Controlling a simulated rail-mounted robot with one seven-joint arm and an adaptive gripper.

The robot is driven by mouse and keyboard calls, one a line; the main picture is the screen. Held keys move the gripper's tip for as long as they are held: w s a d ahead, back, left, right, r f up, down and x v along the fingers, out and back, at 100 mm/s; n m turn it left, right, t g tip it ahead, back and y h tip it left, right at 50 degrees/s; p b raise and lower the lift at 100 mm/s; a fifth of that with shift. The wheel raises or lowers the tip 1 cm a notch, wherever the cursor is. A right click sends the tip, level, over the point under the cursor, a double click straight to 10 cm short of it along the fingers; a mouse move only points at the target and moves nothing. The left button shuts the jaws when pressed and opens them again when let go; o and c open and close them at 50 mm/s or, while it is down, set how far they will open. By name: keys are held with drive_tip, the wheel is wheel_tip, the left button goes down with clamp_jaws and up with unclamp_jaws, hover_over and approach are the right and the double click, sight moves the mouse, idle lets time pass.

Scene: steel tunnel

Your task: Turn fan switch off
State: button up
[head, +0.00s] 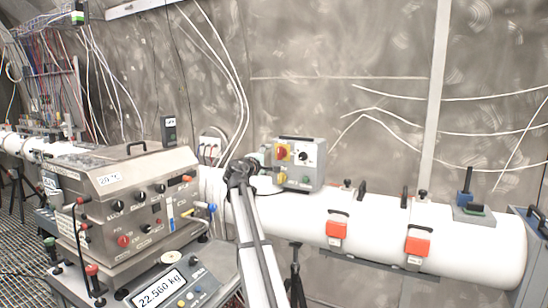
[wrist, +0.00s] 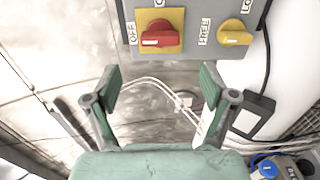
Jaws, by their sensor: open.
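A grey switch box (head: 298,163) sits above the white pipe in the head view. It carries a red knob on a yellow plate (head: 283,152), a black knob, a yellow knob (head: 282,177) and a green one. In the wrist view the red knob (wrist: 158,36) has an OFF label at its left, and the yellow knob (wrist: 235,34) has a FREE label. I cannot read which knob is the fan switch. My gripper (wrist: 160,78) is open and empty, its fingers below the red knob in the picture and apart from it. In the head view my gripper (head: 261,153) is small, left of the box.
The white pipe (head: 375,225) with orange clamps (head: 337,228) runs under the box. A steel control console (head: 130,195) stands left, with a weight display (head: 160,290) in front. A black cable (wrist: 267,70) hangs at the box's right in the wrist view. Wall cables hang behind.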

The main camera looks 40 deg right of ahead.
drive_tip(key=v, duration=0.4)
idle(0.4)
